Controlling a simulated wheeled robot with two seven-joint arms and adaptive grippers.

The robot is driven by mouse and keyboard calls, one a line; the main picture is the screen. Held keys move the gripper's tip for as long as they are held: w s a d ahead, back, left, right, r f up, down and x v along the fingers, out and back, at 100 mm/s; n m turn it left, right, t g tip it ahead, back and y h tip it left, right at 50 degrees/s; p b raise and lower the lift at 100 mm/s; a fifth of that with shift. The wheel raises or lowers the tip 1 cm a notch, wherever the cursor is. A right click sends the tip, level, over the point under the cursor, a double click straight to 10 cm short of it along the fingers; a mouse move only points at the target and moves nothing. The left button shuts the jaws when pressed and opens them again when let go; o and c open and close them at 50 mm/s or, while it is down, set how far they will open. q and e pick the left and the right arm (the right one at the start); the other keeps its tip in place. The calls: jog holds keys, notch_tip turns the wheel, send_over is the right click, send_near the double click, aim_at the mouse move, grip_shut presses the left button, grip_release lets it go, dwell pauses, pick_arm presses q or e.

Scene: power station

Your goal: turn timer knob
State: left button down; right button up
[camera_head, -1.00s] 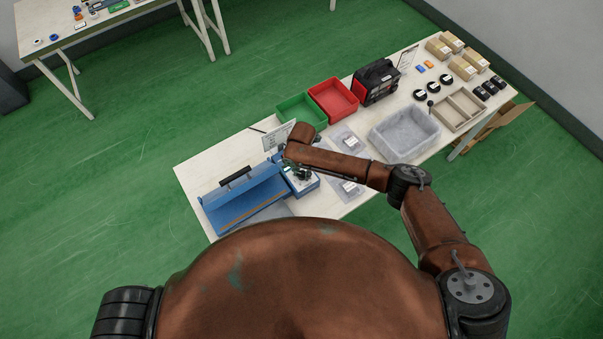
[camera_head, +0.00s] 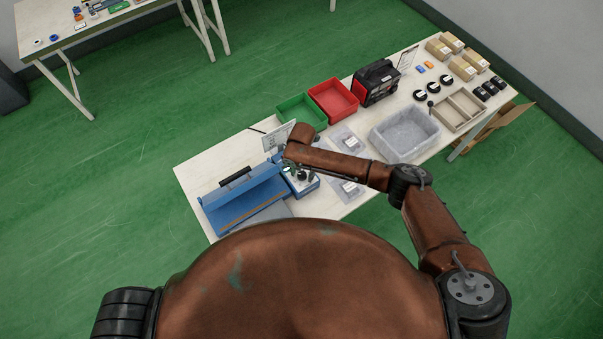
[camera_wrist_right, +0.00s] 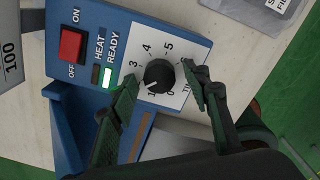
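The timer knob (camera_wrist_right: 158,75) is round and black on a white dial numbered up to at least 5. Its white mark points down-left, near the 1. The dial is on the control box (camera_head: 302,183) of a blue sealer (camera_head: 240,200). My right gripper (camera_wrist_right: 160,82) is open, its two dark green fingers on either side of the knob. The left finger is close to the knob's edge; I cannot tell if it touches. A small gap shows at the right finger. In the head view my right gripper (camera_head: 303,175) is over the box. My left gripper is not in view.
A red switch (camera_wrist_right: 73,44) and a lit READY lamp (camera_wrist_right: 107,78) are beside the dial. On the table are a green bin (camera_head: 302,110), a red bin (camera_head: 334,98), a grey tray (camera_head: 404,134) and a sign (camera_head: 278,139) near my arm.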

aim_at(302, 175)
notch_tip(302, 175, up, 12)
dwell(0.7)
dwell(0.4)
